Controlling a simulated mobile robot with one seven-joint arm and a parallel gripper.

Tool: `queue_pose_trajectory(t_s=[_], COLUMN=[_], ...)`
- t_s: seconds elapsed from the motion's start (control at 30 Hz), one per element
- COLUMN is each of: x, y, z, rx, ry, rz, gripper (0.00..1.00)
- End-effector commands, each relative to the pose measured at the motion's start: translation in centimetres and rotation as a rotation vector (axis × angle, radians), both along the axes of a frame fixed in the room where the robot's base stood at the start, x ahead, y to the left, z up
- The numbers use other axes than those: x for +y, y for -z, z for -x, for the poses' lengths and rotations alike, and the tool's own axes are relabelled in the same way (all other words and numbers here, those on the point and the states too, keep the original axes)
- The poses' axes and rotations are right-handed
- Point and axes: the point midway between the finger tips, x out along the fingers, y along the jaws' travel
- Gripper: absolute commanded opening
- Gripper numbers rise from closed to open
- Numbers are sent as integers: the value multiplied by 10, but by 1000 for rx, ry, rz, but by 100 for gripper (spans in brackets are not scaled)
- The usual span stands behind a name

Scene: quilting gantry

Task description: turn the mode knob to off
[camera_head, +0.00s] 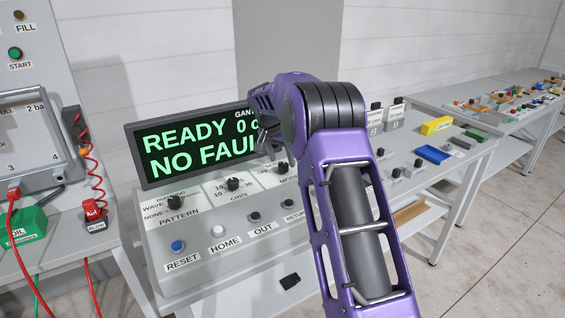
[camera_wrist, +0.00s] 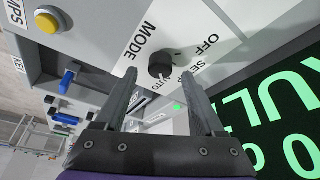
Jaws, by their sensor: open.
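The mode knob (camera_wrist: 161,65) is a round black knob on the pale panel, beside the printed MODE label. OFF, a partly hidden label and AUTO are printed around it. A small white mark on the knob's edge appears to face the AUTO side. My gripper (camera_wrist: 159,76) is open, with its two dark fingers apart and the knob showing between their tips. I cannot tell whether either finger touches it. In the head view the knob (camera_head: 282,167) shows small beside my purple arm, which hides most of my gripper and part of the panel.
A display (camera_head: 195,145) reading READY and NO FAULT stands behind the panel. The pattern knob (camera_head: 174,202) and a speed knob (camera_head: 233,184) are left of the mode knob. Buttons, including blue RESET (camera_head: 177,246), line the front. A blue tray (camera_head: 433,154) lies farther right.

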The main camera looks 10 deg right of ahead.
Motion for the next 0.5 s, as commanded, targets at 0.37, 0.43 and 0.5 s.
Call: queue_pose_trajectory(t_s=[0.37, 0.43, 0.5], x=[-5, -5, -5], y=[19, 19, 18], z=[-6, -6, -6], rx=[-1, -1, -1], ry=[0, 0, 0], rz=[0, 0, 0], gripper=[71, 71, 71])
